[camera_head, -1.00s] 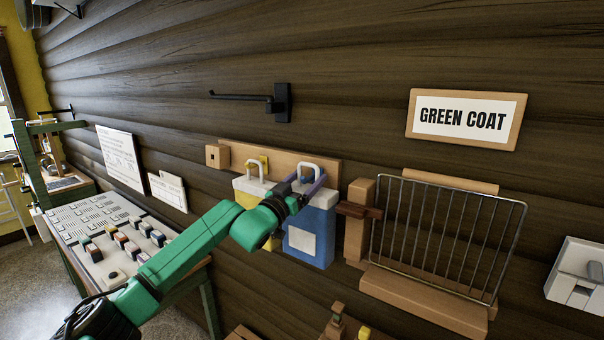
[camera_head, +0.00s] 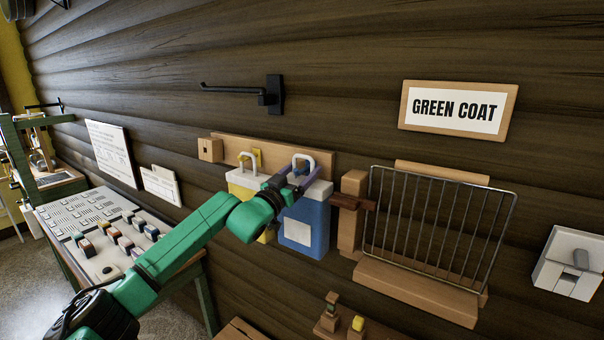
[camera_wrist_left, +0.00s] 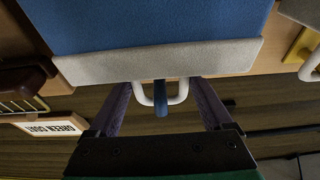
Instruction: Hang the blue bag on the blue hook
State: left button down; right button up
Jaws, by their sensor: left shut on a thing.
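The blue bag (camera_head: 309,220) has a pale top, a white label and a white looped handle (camera_head: 304,158). It hangs upright against the wooden board on the wall. My left gripper (camera_head: 298,178) is at the top of the bag, shut on it by the handle. In the left wrist view the blue bag (camera_wrist_left: 150,25) is upside down, and its handle (camera_wrist_left: 178,92) lies between my fingers (camera_wrist_left: 162,105). The blue hook (camera_wrist_left: 160,98) shows as a blue peg inside the handle loop. My right gripper is not in view.
A yellow bag (camera_head: 240,188) hangs close on the left by a yellow hook (camera_head: 256,156). A wire rack (camera_head: 435,235) is on the right, below the GREEN COAT sign (camera_head: 457,110). A black wall arm (camera_head: 265,93) sticks out above. A control desk (camera_head: 85,225) is at lower left.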

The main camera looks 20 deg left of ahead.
aim_at(303, 204)
pick_arm(q)
jog(key=shift+r, duration=0.1)
dwell(0.4)
dwell(0.4)
jog(key=shift+b, duration=0.3)
jog(key=shift+f+b, duration=1)
jog(key=shift+b, duration=0.1)
jog(key=shift+f+b, duration=0.45)
jog(key=shift+b, duration=0.15)
